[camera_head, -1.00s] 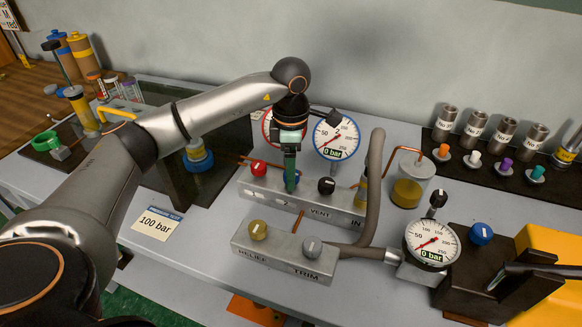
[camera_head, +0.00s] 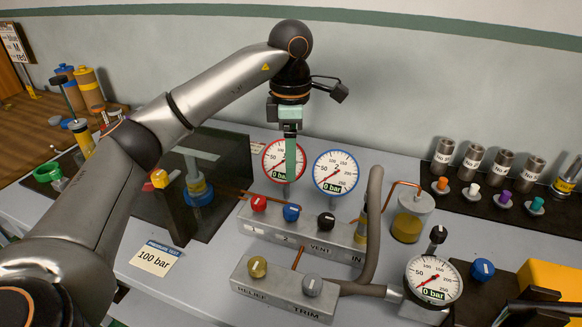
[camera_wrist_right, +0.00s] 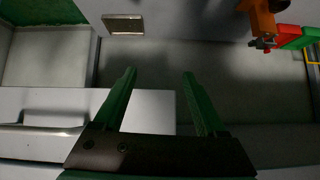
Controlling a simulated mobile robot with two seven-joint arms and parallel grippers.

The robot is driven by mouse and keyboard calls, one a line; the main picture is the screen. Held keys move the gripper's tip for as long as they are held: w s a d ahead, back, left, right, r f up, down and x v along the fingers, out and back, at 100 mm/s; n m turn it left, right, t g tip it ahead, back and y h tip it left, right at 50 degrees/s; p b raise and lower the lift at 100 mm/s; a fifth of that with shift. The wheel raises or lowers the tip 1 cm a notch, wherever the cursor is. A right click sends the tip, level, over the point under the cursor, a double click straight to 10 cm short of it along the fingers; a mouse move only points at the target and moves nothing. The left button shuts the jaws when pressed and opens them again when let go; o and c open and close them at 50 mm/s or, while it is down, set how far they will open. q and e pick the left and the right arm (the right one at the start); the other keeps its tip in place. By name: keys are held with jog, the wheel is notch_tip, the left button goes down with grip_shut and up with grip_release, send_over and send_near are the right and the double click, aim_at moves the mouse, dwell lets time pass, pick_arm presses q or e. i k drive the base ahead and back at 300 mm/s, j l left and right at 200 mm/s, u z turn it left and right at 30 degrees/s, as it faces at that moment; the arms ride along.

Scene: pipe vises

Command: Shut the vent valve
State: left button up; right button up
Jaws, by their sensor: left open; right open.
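The vent valve is the black knob (camera_head: 326,221) above the VENT label on the front of the grey manifold block (camera_head: 345,250). A red knob (camera_head: 259,203) and a blue knob (camera_head: 291,212) sit to its left on the same block. My left gripper (camera_head: 290,180) points down above the blue knob, in front of the red-rimmed gauge, apart from the knobs. It is seen edge-on and holds nothing visible. My right gripper (camera_wrist_right: 159,75) shows in the right wrist view, its green fingers open and empty.
A red-rimmed gauge (camera_head: 283,160) and a blue-rimmed gauge (camera_head: 336,171) stand behind the manifold. A grey hose (camera_head: 374,210) curves at its right. The RELIEF/TRIM block (camera_head: 285,291) stands in front. A 100 bar card (camera_head: 156,259) lies left.

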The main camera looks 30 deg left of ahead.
aim_at(326, 221)
jog(key=k, duration=1)
